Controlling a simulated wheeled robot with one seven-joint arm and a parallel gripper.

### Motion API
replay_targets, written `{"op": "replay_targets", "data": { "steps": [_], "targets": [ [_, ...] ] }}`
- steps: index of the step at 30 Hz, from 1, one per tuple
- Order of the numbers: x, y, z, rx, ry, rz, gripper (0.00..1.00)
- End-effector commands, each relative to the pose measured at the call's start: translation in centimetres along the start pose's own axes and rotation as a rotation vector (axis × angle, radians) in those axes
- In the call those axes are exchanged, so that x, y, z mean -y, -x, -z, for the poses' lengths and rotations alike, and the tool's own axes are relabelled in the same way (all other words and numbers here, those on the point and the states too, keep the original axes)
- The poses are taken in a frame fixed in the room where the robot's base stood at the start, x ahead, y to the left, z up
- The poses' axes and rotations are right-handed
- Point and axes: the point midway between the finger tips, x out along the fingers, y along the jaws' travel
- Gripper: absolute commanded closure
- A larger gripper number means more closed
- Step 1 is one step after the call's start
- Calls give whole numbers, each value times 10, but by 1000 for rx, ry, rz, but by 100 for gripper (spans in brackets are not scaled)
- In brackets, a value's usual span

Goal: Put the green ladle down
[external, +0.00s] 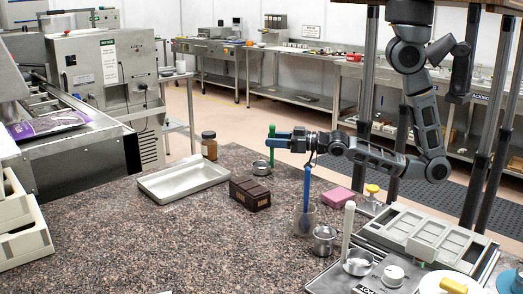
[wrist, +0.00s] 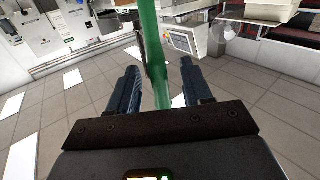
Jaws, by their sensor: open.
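The green ladle's handle (external: 271,148) stands upright at the tips of my gripper (external: 281,140), near the far edge of the speckled counter. Its small metal bowl (external: 260,166) is low beside the handle; whether it rests on the counter is hard to tell. In the wrist view, the green handle (wrist: 153,45) runs between the two dark blue fingers of my gripper (wrist: 160,82). The fingers are open, with a gap on each side of the handle. The bowl is not visible in the wrist view.
A metal tray (external: 183,180), brown bottle (external: 209,146) and dark brown block (external: 250,193) lie to the left. A blue-handled tool (external: 307,190) stands in a grey container nearby. A pink block (external: 338,197) lies right. The front left counter is clear.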

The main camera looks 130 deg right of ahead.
Motion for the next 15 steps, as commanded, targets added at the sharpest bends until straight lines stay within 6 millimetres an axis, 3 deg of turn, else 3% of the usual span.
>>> {"op": "replay_targets", "data": {
  "steps": [9, 15],
  "targets": [
    [0, 57, -4, 4, -1, 0, 50],
    [0, 81, -2, 2, -1, -1, 50]
  ]
}}
